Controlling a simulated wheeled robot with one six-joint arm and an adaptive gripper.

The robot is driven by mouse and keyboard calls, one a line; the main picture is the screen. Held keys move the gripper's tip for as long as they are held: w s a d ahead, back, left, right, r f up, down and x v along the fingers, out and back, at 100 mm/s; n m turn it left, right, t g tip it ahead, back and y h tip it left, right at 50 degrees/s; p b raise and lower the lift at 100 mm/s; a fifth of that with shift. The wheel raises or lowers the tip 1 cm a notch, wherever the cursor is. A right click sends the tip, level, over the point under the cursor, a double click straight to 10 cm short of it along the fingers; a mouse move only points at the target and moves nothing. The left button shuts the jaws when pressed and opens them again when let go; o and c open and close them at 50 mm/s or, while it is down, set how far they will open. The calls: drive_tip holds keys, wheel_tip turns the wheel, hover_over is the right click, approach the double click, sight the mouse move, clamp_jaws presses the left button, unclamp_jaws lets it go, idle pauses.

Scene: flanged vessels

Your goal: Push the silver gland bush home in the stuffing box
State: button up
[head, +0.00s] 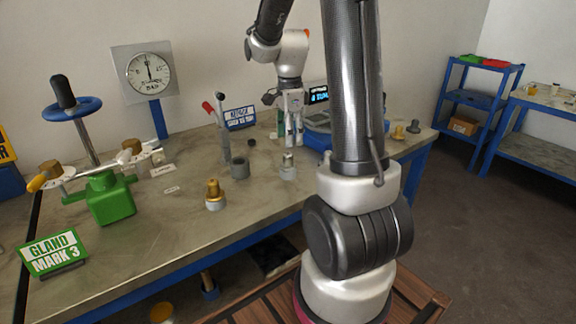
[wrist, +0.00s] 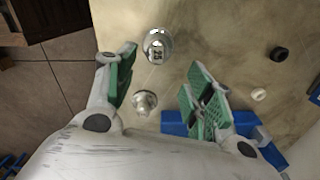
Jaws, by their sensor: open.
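The silver gland bush (head: 288,158) stands upright in a light grey round piece (head: 288,173), which looks like the stuffing box, on the bench. How deep it sits I cannot tell. In the wrist view what looks like the same bush (wrist: 157,47) has a marked top and lies beyond my fingers. My gripper (head: 290,128) points down behind it in the head view, open and empty. In the wrist view its green-padded fingers (wrist: 165,88) are spread apart. A smaller silver knobbed piece (wrist: 145,102) shows below, between them; my arm likely hides it from the head view.
A green valve body (head: 110,200) and sign (head: 54,254) are farther left. A blue device (head: 317,133) is behind my arm.

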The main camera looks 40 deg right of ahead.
sight(288, 154)
drive_tip(key=f, duration=0.7)
drive_tip(key=shift+s+a, duration=0.15)
drive_tip(key=shift+a, duration=0.2)
clamp_jaws()
